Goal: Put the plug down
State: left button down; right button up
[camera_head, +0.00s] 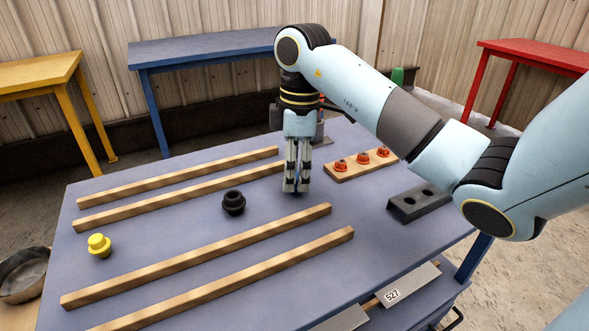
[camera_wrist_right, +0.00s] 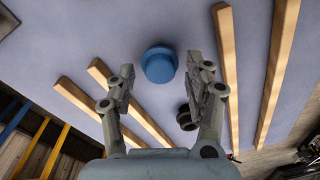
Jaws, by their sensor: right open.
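My right gripper (camera_head: 296,188) points straight down low over the blue table. In the right wrist view its two fingers (camera_wrist_right: 161,65) are open, one on each side of a blue round plug (camera_wrist_right: 160,64). Narrow gaps show between the plug and the fingers. The blue plug is not visible in the head view, where the fingers cover that spot. A black plug (camera_head: 233,202) stands left of the gripper; it also shows in the wrist view (camera_wrist_right: 185,118). A yellow plug (camera_head: 99,245) stands at the table's left. My left gripper is not in view.
Two pairs of wooden strips (camera_head: 200,253) lie along the table (camera_head: 165,240). A wooden block (camera_head: 334,176) with three red plugs and a dark block with holes (camera_head: 414,209) stand to the right. A plate marked 527 (camera_head: 408,287) is at the front edge. A metal bowl (camera_head: 25,272) is at far left.

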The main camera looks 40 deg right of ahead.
jog(key=shift+r, duration=0.5)
notch_tip(320, 180, up, 11)
jog(key=p, duration=0.8)
jog(key=shift+s+d+p, duration=0.15)
jog(key=shift+d+p, duration=0.25)
jog(key=shift+f, duration=0.1)
